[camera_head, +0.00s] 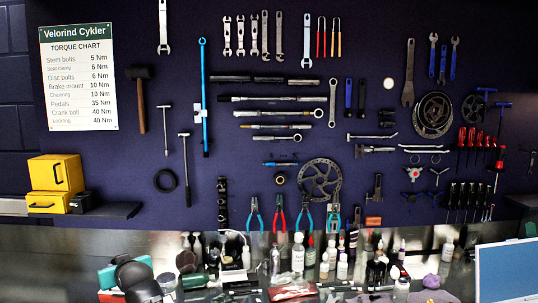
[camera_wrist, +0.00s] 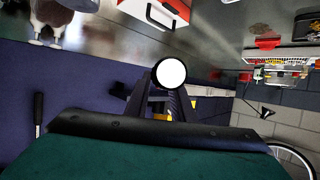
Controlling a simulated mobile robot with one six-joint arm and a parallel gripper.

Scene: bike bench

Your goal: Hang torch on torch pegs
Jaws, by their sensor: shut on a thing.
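In the wrist view my gripper (camera_wrist: 172,103) has its dark fingers closed on the torch (camera_wrist: 172,74). The torch's round white face, with a dark rim, points toward the camera, and its body is mostly hidden behind the face and fingers. I cannot pick out the torch pegs in either view. The dark tool wall (camera_head: 300,150) fills the head view, and any free pegs are too small to tell. A dark and teal form at the lower left of the head view may be part of my arm; no fingers or torch are clear there.
A torque chart (camera_head: 78,77) and yellow boxes (camera_head: 55,180) are at the left. A pale disc (camera_head: 388,83) is on the wall at upper right. Bottles (camera_head: 298,252) crowd the bench below. A light blue panel (camera_head: 507,270) stands at lower right. A wheel (camera_wrist: 292,160) shows in the wrist view.

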